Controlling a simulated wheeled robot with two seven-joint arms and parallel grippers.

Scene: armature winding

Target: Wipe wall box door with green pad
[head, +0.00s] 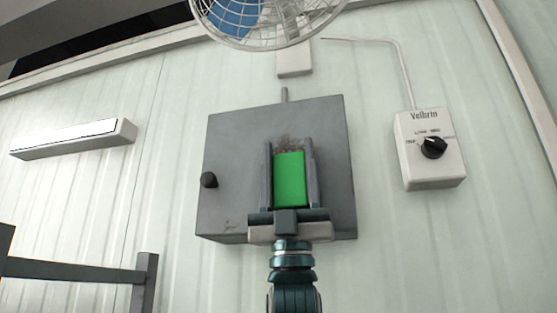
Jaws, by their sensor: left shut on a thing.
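The grey wall box (330,135) hangs on the pale panelled wall, its door facing me and a black knob (208,180) at the door's left side. My left gripper (290,150) is in front of the door, pointing up, with its two fingers shut on the green pad (290,180). A brownish smudge (288,142) shows on the door just above the pad's top edge. I cannot tell whether the pad touches the door. The gripper hides the lower middle of the door. My right gripper is not in view.
A wall fan (265,25) with a wire cage is above the box. A white control box (428,150) with a black dial is to the right. A white wall lamp (75,138) is at left. A dark rail (75,270) stands at lower left.

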